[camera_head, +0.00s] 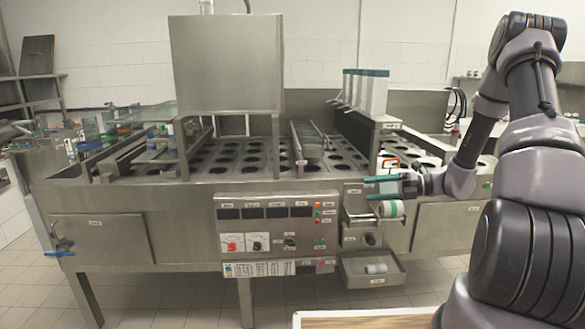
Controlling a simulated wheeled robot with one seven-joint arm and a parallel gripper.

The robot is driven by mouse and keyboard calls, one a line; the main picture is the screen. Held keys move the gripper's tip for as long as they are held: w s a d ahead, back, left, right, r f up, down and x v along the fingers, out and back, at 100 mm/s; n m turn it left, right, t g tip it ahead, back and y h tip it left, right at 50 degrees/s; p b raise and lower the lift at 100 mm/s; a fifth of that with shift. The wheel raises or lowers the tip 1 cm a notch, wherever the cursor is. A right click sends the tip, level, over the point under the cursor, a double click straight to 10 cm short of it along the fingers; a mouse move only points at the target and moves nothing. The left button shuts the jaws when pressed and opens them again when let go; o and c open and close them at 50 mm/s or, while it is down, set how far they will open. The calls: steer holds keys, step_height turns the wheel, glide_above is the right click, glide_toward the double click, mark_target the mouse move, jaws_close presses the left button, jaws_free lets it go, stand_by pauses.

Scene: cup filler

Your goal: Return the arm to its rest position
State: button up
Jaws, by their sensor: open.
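My gripper (367,188) is in front of the machine, right of centre, at the end of my grey arm, which reaches in from the right. Its two teal fingers point left and are spread apart, with nothing visible between them. A white round item with a green marking (391,209) sits just below the lower finger, at the small metal holder (356,217) on the machine's front. Whether the finger touches it I cannot tell.
The steel filling machine (100,196) spans the view, with rows of round holes on top and a control panel (275,228). An open bin (352,282) below the holder contains a white item (376,268). A wooden surface (365,320) lies at the bottom.

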steer(key=s+a+r+n+g+h, duration=0.35)
steer(key=s+r+n+h, duration=0.35)
steer(key=s+r+n, duration=0.75)
steer(key=s+d+r+n+t+h, duration=0.3)
steer(key=s+r+n+t+h, duration=0.3)
steer(key=s+r+n, duration=0.4)
step_height(320, 180, up, 3)
steer(key=n+t, duration=0.1)
steer(key=n, duration=0.5)
steer(key=shift+s+d+r, duration=0.15)
steer(key=shift+s+d, duration=0.05)
steer(key=shift+s, duration=0.15)
